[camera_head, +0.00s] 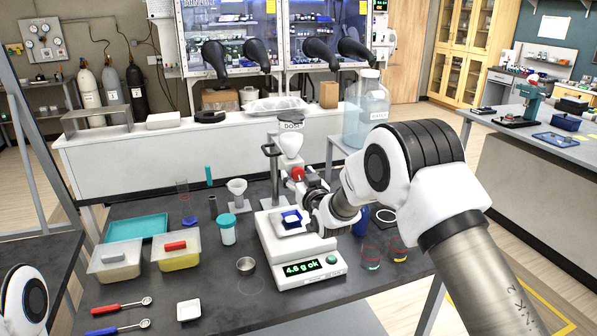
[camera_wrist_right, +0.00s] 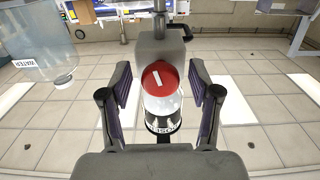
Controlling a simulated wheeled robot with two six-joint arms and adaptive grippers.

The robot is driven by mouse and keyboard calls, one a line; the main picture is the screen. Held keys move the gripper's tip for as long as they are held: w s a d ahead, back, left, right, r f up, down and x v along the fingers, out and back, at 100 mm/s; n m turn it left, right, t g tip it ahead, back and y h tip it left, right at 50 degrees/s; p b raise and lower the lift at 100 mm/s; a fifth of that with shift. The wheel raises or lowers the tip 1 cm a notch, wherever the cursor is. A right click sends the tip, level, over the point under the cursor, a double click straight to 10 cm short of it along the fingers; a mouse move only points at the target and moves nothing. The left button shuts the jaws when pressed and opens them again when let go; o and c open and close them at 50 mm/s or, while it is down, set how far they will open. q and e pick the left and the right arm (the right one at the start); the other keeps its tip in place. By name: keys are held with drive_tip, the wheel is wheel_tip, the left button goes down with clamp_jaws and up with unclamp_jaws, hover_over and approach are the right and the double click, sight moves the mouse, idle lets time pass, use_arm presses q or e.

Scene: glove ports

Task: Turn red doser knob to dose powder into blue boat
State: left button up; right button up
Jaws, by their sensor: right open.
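The red doser knob (camera_head: 297,173) sits on the front of the doser (camera_head: 291,145), a white funnel-shaped hopper on a stand. In the right wrist view the red knob (camera_wrist_right: 163,75) faces me, with a white mark across its face. My right gripper (camera_head: 308,183) is open, and in the wrist view its two fingers (camera_wrist_right: 160,75) stand on either side of the knob with gaps. The blue boat (camera_head: 291,218) sits on the pan of the white balance (camera_head: 272,251), below the doser. The balance display (camera_head: 303,268) reads 4.6 g ok. My left gripper is out of view.
A large water bottle (camera_head: 367,110) stands behind.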

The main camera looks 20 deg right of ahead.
drive_tip(key=shift+s+r, duration=0.45)
drive_tip(key=shift+s, duration=0.05)
drive_tip(key=c, duration=1.1)
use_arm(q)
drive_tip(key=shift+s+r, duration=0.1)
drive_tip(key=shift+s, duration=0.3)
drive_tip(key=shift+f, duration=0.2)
